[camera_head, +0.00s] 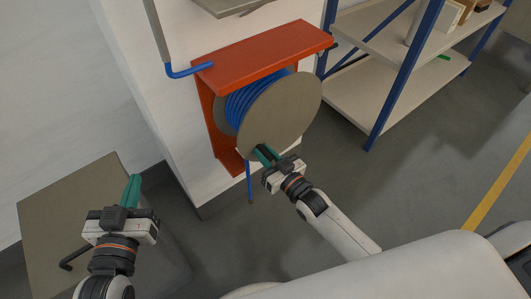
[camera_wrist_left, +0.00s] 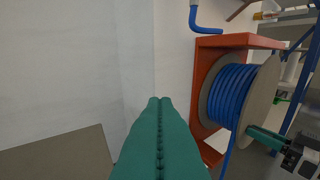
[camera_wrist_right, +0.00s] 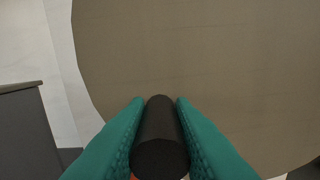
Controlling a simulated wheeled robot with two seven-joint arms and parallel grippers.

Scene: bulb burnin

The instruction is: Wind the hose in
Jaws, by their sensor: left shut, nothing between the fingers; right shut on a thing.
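The blue hose (camera_head: 245,100) is wound in several turns on a reel whose round grey-brown disc (camera_head: 285,112) faces me, inside an orange-red wall bracket (camera_head: 265,52). A free end of hose hangs below the reel, and the wound hose also shows in the left wrist view (camera_wrist_left: 232,92). My right gripper (camera_head: 262,152) is at the lower part of the disc. In the right wrist view its green fingers are shut on a dark round handle (camera_wrist_right: 160,140) standing out from the disc. My left gripper (camera_head: 132,185) is shut and empty, left of the reel and apart from it.
A grey-brown box or cabinet (camera_head: 70,205) with a dark handle stands at the lower left, close to my left gripper. A blue pipe elbow (camera_head: 185,72) runs down the wall beside the bracket. A shelf rack (camera_head: 390,85) with blue posts stands right. The floor at right is clear.

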